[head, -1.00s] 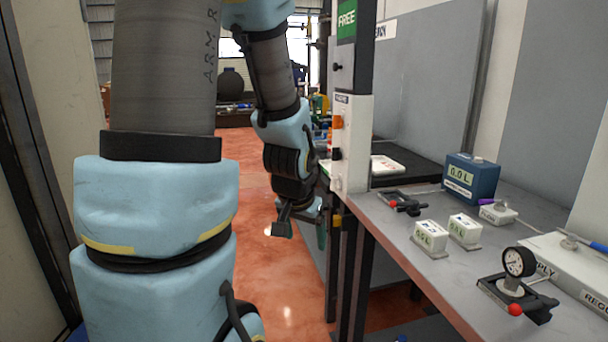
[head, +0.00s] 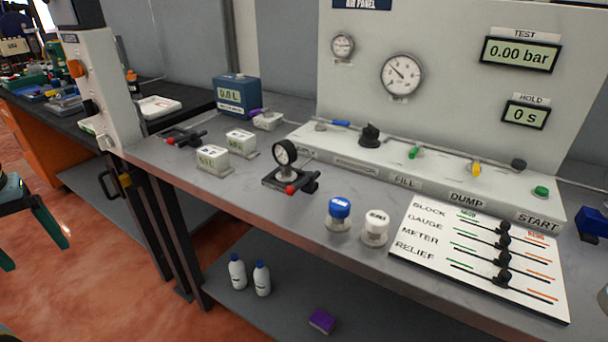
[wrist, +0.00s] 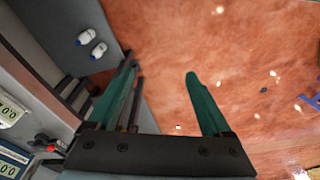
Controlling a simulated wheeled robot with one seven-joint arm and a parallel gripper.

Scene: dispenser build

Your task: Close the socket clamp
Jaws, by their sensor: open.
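Two dark clamps with red-tipped handles are on the grey bench. One clamp (head: 290,181) holds a round gauge (head: 285,153) near the bench's front edge. The other clamp (head: 184,138), without a gauge, sits further back left; a red-tipped clamp also shows at the lower left of the wrist view (wrist: 47,143). I cannot tell which is the socket clamp, or whether either is closed. My gripper (head: 37,256) is at the left edge of the head view, off the bench over the floor. In the wrist view its teal fingers (wrist: 160,70) are apart and empty.
White meter boxes (head: 212,157) and a blue meter (head: 237,95) stand near the clamps. A blue cap (head: 340,208) and a white cap (head: 375,225) stand by the lever board (head: 480,260). A white post (head: 98,90) rises at the bench's left end. Bottles (head: 262,278) stand on the lower shelf.

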